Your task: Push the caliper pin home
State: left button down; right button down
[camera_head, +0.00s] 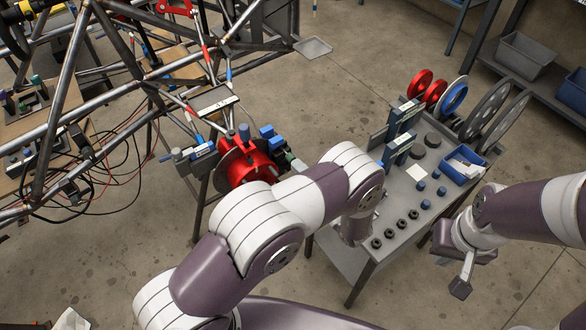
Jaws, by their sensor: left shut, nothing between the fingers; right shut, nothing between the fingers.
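The red hub with its disc (240,168) is mounted at the corner of the tube chassis (150,85). Blue parts (268,136), which may be the caliper, sit at its right side. A small greenish and grey part (294,163) is close by, partly behind my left arm. I cannot make out the caliper pin or how deep it sits. My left arm crosses the middle, and its gripper is hidden behind my own links. My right gripper (461,286) is shut and empty at the right, pointing down beside the cart, well away from the hub.
A grey cart (395,238) right of the hub carries dark nuts, blue caps, a blue bin (462,166), blue-and-grey blocks (398,148) and several upright discs. Cables (100,180) hang at the left. Floor behind the cart is clear.

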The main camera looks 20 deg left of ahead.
aim_at(293, 158)
pick_arm(q)
jog(key=shift+w+a, duration=0.1)
dwell(0.3)
jog(key=x, duration=0.3)
jog(key=shift+r, duration=0.2)
